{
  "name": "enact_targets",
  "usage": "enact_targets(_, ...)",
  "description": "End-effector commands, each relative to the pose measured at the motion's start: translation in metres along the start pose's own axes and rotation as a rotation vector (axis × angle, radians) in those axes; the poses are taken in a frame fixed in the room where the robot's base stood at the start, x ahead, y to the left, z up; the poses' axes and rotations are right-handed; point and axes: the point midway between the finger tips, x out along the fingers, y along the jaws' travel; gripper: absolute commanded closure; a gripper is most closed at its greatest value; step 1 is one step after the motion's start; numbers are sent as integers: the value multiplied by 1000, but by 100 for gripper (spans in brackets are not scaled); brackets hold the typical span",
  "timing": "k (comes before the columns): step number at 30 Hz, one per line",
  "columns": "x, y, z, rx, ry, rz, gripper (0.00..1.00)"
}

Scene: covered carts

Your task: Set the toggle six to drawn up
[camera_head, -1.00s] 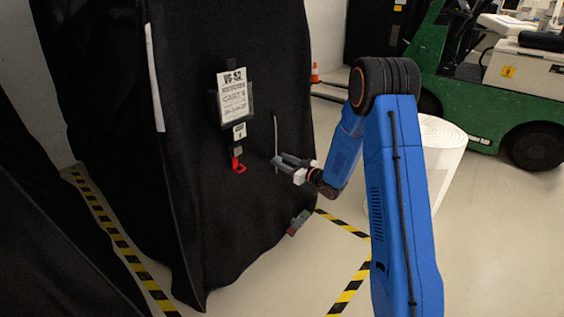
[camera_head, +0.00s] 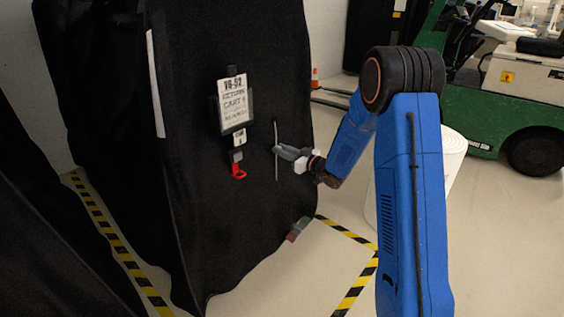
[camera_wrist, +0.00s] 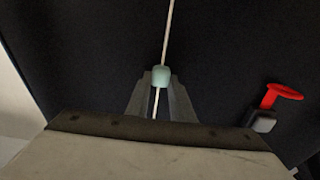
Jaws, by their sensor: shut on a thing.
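A black-covered cart (camera_head: 205,60) stands at the left centre. A pale cord (camera_head: 276,170) hangs down its front face; it also shows in the wrist view (camera_wrist: 169,35). A small pale green toggle (camera_wrist: 161,76) sits on this cord in the wrist view. My gripper (camera_head: 280,150) is shut on the toggle, its fingertips (camera_wrist: 160,80) on either side of it. The cord runs on above and below the toggle. In the head view the fingers hide the toggle. I cannot read a number on it.
A label card (camera_head: 233,103) hangs left of the cord, with a red hook-like piece (camera_head: 238,172) below it. A red and green tag (camera_head: 298,229) is near the cover's lower right edge. A white roll (camera_head: 445,165) stands behind my arm. A green forklift (camera_head: 480,110) is at the right.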

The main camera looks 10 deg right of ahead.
Motion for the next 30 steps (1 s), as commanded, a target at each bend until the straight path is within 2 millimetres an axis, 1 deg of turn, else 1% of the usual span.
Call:
enact_targets(1, 0, 0, -11, -2, 3, 0, 100)
enact_targets(3, 0, 0, -21, -3, 2, 0, 100)
enact_targets(6, 0, 0, -30, -1, 2, 0, 100)
enact_targets(9, 0, 0, -33, -1, 1, 0, 100)
enact_targets(17, 0, 0, -33, 0, 0, 0, 100)
enact_targets(18, 0, 0, -33, 0, 0, 0, 74)
enact_targets(20, 0, 0, -33, 0, 0, 0, 60)
enact_targets(30, -2, 0, -33, 0, 0, 1, 59)
